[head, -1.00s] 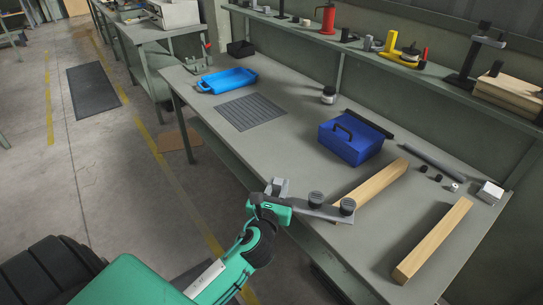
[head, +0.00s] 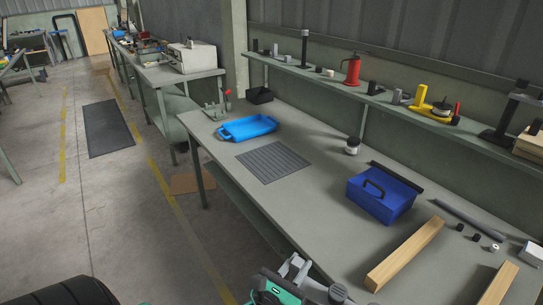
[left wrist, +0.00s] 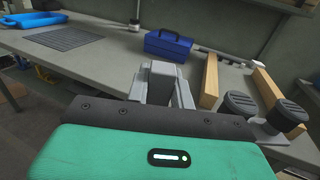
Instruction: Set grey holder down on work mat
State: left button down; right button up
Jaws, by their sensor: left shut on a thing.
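The grey holder (head: 313,291) looks like a flat bar with black round-topped posts. My left gripper (head: 295,267) is shut on it beside the bench's front edge. The holder is partly cut off by the lower edge of the head view. In the left wrist view, the holder (left wrist: 264,130) sticks out to the right of the gripper (left wrist: 161,82), with two black posts. The work mat (head: 273,162) is a dark grey ribbed rectangle lying flat and bare on the bench, well away from the gripper. It also shows in the left wrist view (left wrist: 63,38). My right gripper is out of view.
A blue tray (head: 247,128) lies beyond the mat. A blue toolbox (head: 382,195) and two wooden beams (head: 405,254) (head: 497,286) occupy the right side of the bench (head: 325,205). A small jar (head: 352,146) stands near the back. Bench surface around the mat is clear.

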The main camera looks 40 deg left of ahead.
aim_at(267, 162)
jog(key=i+j+z, duration=0.2)
jog(key=j, duration=1.1)
jog(key=i+j+z, duration=0.2)
jog(key=j, duration=1.15)
jog(key=j+z, duration=0.2)
jog(key=j, duration=1.15)
